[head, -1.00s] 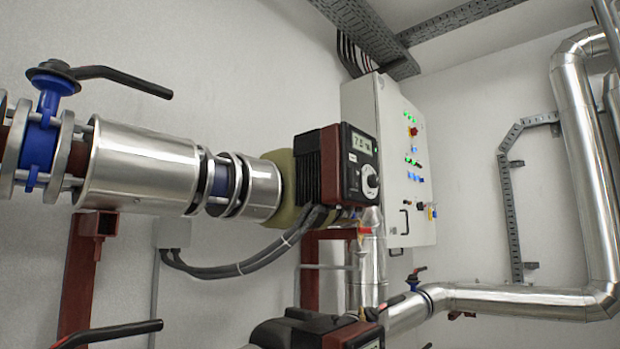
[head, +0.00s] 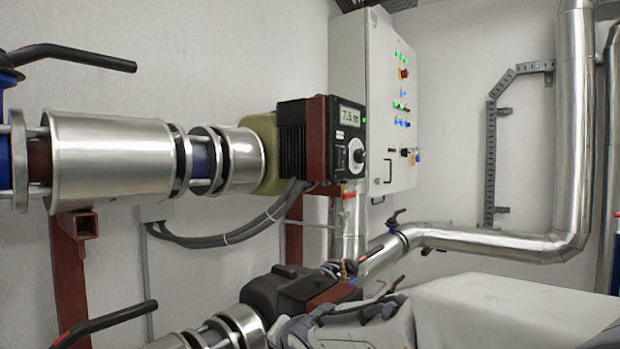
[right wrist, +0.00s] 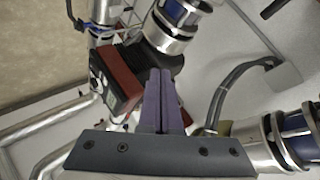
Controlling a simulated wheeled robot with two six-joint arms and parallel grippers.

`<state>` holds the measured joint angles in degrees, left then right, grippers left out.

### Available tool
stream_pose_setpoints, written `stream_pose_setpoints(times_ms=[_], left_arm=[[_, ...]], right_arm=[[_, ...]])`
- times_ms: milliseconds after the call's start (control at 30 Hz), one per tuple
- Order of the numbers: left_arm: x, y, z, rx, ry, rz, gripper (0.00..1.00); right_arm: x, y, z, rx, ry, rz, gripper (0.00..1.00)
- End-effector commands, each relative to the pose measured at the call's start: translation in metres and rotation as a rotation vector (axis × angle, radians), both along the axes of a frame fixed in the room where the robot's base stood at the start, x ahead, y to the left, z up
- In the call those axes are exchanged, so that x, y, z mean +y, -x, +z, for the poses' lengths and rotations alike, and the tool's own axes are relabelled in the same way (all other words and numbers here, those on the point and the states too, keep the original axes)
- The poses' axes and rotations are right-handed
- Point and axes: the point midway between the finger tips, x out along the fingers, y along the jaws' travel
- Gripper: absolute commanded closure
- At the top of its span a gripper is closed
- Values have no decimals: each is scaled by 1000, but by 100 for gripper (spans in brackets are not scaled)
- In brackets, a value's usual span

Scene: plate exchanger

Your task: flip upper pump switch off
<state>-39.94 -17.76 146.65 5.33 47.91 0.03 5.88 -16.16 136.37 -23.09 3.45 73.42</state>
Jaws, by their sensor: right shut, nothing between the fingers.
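The upper pump (head: 322,142) has a dark red and black housing, a lit display and a face with a dial (head: 356,145). Small controls sit low on its face; I cannot make out the switch's position. My right arm comes in at the bottom right of the head view, below the upper pump and in front of the lower pump (head: 290,289). In the right wrist view, my right gripper (right wrist: 160,75) has its dark fingers together and empty. A dark red pump housing (right wrist: 118,82) lies just left of the fingers; I cannot tell which pump it is. My left gripper is not in view.
A grey control cabinet (head: 375,75) with lit buttons hangs behind the upper pump. Silver pipes (head: 490,243) run at the right and below. Black cables (head: 235,235) hang under the upper pump. Black valve handles (head: 85,57) stick out at the left.

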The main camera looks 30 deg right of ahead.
Motion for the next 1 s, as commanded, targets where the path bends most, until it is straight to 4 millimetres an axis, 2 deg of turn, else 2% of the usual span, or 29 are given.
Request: stream_pose_setpoints(times_ms=[33, 100, 200, 300, 400, 500, 600, 1000], left_arm=[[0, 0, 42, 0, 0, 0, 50], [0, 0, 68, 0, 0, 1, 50], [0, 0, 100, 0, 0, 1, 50], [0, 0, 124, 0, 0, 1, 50], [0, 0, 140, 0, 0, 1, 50], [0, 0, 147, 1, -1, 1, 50], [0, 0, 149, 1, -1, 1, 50], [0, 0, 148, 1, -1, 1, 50]], right_arm=[[-39, -8, 66, -111, -73, -121, 100], [-84, -13, 127, -276, -174, -254, 100], [-136, -7, 204, -482, -316, -369, 100], [-173, 6, 263, -638, -428, -424, 100], [-195, 19, 302, -740, -512, -442, 100], [-207, 28, 323, -797, -565, -444, 100], [-211, 32, 330, -819, -590, -442, 100], [-212, 29, 329, -820, -597, -440, 100]])
